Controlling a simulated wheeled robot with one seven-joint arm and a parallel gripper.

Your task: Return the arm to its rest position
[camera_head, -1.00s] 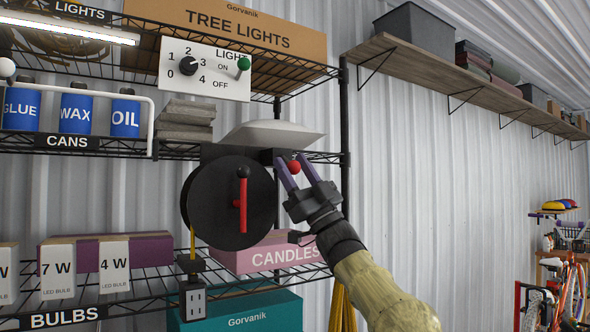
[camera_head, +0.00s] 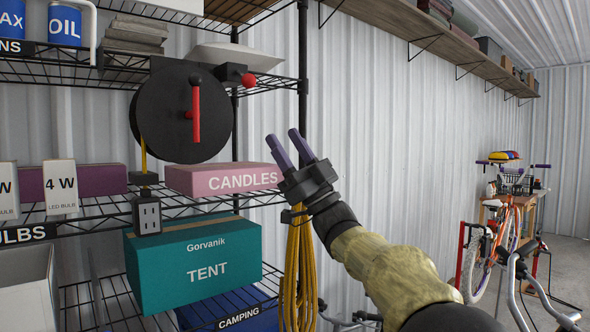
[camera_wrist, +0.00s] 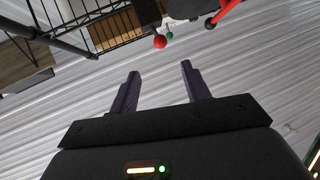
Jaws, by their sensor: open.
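My gripper (camera_head: 291,150) is open and empty, with two purple fingers spread apart. In the head view it is in the air in front of the white corrugated wall, right of the pink candles box (camera_head: 222,178) and below the red ball knob (camera_head: 248,79). In the wrist view the fingers of my gripper (camera_wrist: 158,88) point toward the wall with nothing between them. The red knob also shows in the wrist view (camera_wrist: 160,42), beyond the fingertips and apart from them.
A black reel (camera_head: 165,120) with a red handle hangs at the wire shelf. Yellow cord (camera_head: 298,275) hangs just below my gripper. A teal tent box (camera_head: 190,268) is on a lower shelf. A bicycle (camera_head: 490,255) stands at the right. A wooden shelf (camera_head: 400,22) runs above.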

